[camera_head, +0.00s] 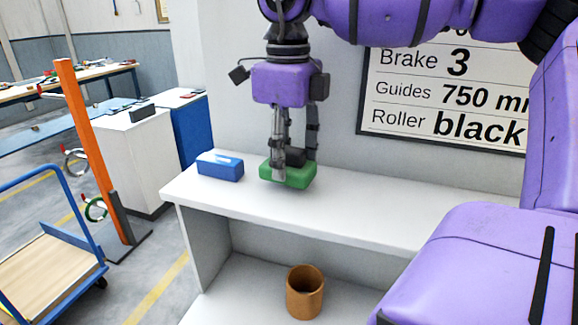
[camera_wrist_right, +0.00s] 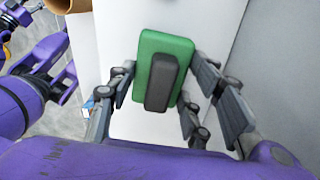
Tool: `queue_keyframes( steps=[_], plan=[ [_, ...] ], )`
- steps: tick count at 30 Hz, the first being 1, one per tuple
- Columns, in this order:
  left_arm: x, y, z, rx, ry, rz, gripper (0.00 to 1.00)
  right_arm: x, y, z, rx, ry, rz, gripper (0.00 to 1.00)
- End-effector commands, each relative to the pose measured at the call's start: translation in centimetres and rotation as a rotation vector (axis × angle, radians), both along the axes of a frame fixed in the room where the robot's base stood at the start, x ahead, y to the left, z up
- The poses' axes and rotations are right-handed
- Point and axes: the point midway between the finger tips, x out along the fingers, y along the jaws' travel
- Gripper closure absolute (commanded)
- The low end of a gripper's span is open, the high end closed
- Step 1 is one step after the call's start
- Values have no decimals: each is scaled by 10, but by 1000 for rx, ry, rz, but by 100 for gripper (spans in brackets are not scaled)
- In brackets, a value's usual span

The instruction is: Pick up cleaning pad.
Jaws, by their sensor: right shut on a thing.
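The cleaning pad is a green block with a dark grey grip on top (camera_head: 287,177). In the head view it is at the shelf top, right of a blue box. My right gripper (camera_head: 296,150) reaches down from above and is shut on the pad. In the right wrist view the pad (camera_wrist_right: 148,62) lies between the fingers of the right gripper (camera_wrist_right: 165,78), one on each side. I cannot tell whether the pad's underside touches the shelf. My left gripper does not show in the head view.
The blue box (camera_head: 220,165) stands near the left end of the white shelf top (camera_head: 370,213). A brown cylinder (camera_head: 304,292) stands on the lower shelf. A wall sign (camera_head: 445,95) hangs behind. The shelf top right of the pad is clear. A blue cart (camera_head: 45,270) stands at left.

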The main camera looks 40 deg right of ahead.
Motion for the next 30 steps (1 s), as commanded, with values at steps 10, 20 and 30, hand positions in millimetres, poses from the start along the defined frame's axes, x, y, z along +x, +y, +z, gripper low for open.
queue_keyframes(
  steps=[10,20,30],
  plan=[
    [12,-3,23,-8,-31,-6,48,-44,46,80,-5,-12,5,80],
    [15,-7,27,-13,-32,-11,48,-86,94,104,-2,-5,3,80],
    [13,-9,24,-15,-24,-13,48,-95,104,108,-1,-1,1,80]
  ],
)
